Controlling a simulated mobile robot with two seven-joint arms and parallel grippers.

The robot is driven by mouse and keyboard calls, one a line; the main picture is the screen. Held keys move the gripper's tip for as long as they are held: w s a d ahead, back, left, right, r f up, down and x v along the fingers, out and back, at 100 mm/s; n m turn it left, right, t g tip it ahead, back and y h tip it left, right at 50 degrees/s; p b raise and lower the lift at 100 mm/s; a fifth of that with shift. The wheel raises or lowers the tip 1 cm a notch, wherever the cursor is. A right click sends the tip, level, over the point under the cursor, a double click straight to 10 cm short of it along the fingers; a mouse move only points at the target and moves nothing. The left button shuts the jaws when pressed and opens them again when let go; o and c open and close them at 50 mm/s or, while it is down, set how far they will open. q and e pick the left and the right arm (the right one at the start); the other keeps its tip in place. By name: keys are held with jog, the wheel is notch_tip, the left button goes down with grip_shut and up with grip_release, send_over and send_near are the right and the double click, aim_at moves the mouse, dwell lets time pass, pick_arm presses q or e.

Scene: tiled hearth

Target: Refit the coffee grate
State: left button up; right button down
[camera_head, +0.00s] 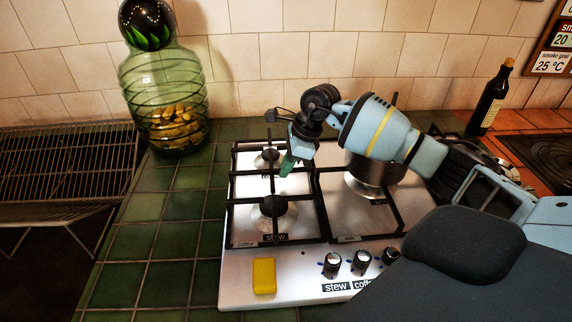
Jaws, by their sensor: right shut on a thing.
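The coffee grate (243,201) is a black metal frame on the left half of the steel hob (285,255), with a small "coffee" label at its front left corner. It lies over two burners (273,207) and looks roughly level; I cannot tell if it sits fully seated. My right gripper (289,166) comes in from the right and points down at the grate's rear middle. Its green fingertips are shut on a bar there, which they partly hide. My left gripper is not in view.
A second black grate (398,219) covers the right half, with a metal pot (370,172) partly behind my arm. Knobs (362,260) and a yellow block (264,276) are at the hob front. A glass jar (165,95) stands left; a bottle (490,100) stands right.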

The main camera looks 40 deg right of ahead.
jog(key=shift+f, duration=0.1)
dwell(0.7)
jog(key=c, duration=1.5)
grip_release()
jog(key=shift+s+f, duration=0.1)
jog(key=shift+f, duration=0.15)
jog(key=shift+v, duration=4)
jog(key=shift+a+r, duration=0.1)
